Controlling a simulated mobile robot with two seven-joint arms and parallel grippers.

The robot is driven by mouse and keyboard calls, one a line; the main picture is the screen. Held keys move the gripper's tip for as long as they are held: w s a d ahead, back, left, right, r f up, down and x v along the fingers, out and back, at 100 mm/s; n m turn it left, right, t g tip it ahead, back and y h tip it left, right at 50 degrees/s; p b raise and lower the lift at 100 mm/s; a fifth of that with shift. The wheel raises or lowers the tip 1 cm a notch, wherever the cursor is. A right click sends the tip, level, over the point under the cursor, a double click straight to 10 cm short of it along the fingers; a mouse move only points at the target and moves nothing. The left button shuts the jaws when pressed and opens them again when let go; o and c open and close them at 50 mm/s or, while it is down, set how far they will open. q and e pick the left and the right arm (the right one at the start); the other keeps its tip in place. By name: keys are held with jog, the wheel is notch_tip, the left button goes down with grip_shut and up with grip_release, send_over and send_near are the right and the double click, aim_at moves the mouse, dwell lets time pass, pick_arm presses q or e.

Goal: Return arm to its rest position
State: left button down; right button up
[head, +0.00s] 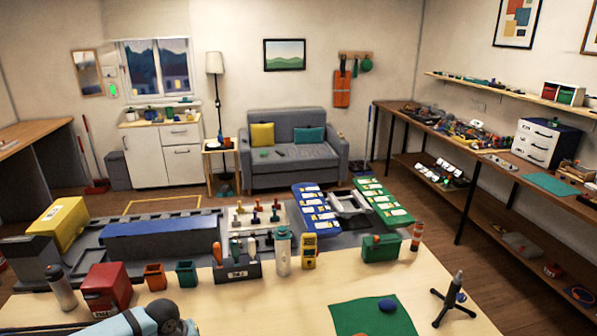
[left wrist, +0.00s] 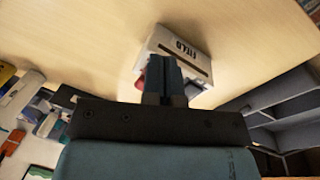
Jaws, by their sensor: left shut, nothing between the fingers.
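My left gripper (left wrist: 165,78) shows in the left wrist view, its two dark fingers shut together with nothing between them. Beyond the fingertips is a white box (left wrist: 195,45) with dark lettering and a dark slot, on the pale wooden tabletop. The fingers cover part of the box, and I cannot tell whether they touch it. A bit of red shows beside the fingers. In the head view only a light blue link and a dark joint of my arm show at the bottom left. My right gripper is in neither view.
On the workbench (head: 225,303) stand a red box (head: 107,288), a tool holder (head: 238,271), a white bottle (head: 283,252), a yellow meter (head: 309,251), a green box (head: 381,249) and a small black tripod (head: 452,300). A green mat (head: 372,318) lies at the front. The bench between holder and mat is clear.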

pick_arm(q)
jog(key=s+d+f+m, duration=0.1)
jog(key=d, duration=0.2)
jog(key=s+d+f+t+h, duration=0.1)
jog(key=s+d, duration=0.1)
jog(key=s+d+f+m+h, duration=0.1)
jog(key=d, duration=0.2)
jog(key=shift+s+d+f+m+t, duration=0.3)
jog(key=shift+s+d+f, duration=0.05)
jog(key=s+d+f+m+t+h, duration=0.1)
jog(key=s+d+m+t+h, duration=0.15)
jog(key=s+d, duration=0.35)
jog(key=s+a+m+t+y, duration=0.1)
jog(key=s+a+t, duration=0.1)
jog(key=s, duration=0.5)
jog(key=s+a+m+t+y, duration=0.2)
jog(key=s+a+t, duration=0.1)
jog(key=s, duration=0.4)
jog(key=shift+a, duration=0.55)
